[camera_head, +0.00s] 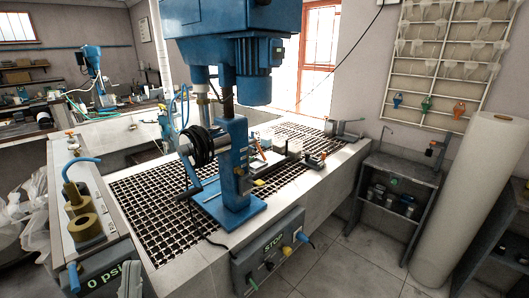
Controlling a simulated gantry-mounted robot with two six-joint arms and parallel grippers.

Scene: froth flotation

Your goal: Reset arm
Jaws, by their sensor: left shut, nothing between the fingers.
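My left gripper (131,270) shows as a pale grey shape at the bottom edge, left of centre. It is shut and empty. It is in front of the near end of the bench, between the pressure panel and the control box, and appears apart from both. Most of my left arm is out of the frame. My right gripper is not in view.
A blue flotation machine (237,160) stands on the black grating (155,222). The control box (268,252) marked STOP is at the bench front. The panel (92,222) reading 0 psi is at left. A white roll (465,200) stands by shelves at right. Tiled floor is clear.

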